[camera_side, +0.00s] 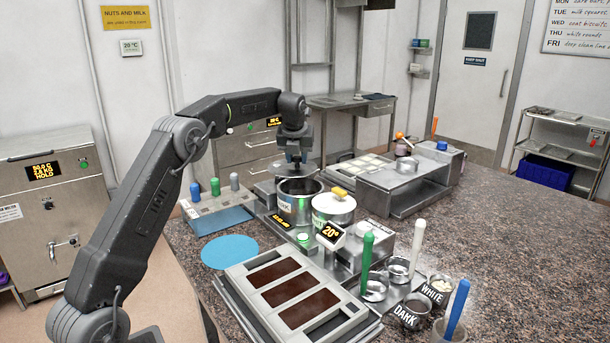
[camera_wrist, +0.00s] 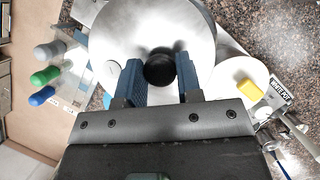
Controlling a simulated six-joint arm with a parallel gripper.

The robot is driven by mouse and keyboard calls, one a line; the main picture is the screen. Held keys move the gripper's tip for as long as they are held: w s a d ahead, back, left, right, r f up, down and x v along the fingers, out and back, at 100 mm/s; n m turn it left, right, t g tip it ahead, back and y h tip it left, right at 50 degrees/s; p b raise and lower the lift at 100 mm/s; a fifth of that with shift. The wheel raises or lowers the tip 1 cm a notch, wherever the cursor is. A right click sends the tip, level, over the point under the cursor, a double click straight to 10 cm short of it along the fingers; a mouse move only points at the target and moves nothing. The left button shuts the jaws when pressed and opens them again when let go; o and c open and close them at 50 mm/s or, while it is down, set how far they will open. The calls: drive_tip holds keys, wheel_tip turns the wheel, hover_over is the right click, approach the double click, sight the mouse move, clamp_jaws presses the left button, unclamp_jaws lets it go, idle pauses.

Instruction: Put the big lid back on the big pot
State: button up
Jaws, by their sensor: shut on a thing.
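The big lid (camera_wrist: 120,30) is a broad, shiny metal disc with a round black knob (camera_wrist: 159,69), seen in the wrist view. My gripper (camera_wrist: 159,78) is shut on that knob, one blue finger on each side. In the side view my gripper (camera_side: 297,160) points down above the big pot (camera_side: 292,208), a metal pot with a label on its front. The pot's rim shows and its inside looks dark.
A white pot with a yellow knob (camera_side: 335,207) stands close to the right of the big pot. A rack with blue, green and grey pegs (camera_side: 215,190) is at the left. A mould tray (camera_side: 300,290) lies in front. Metal equipment (camera_side: 405,180) stands behind right.

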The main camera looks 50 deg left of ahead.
sight(305, 169)
drive_tip(key=shift+w+d+f, duration=0.7)
drive_tip(key=shift+w+f, duration=0.05)
drive_tip(key=shift+w, duration=0.25)
drive_tip(key=shift+f, duration=1.9)
drive_tip(key=shift+f, duration=0.1)
drive_tip(key=shift+f, duration=0.15)
drive_tip(key=o, duration=1)
drive_tip(key=shift+f, duration=0.1)
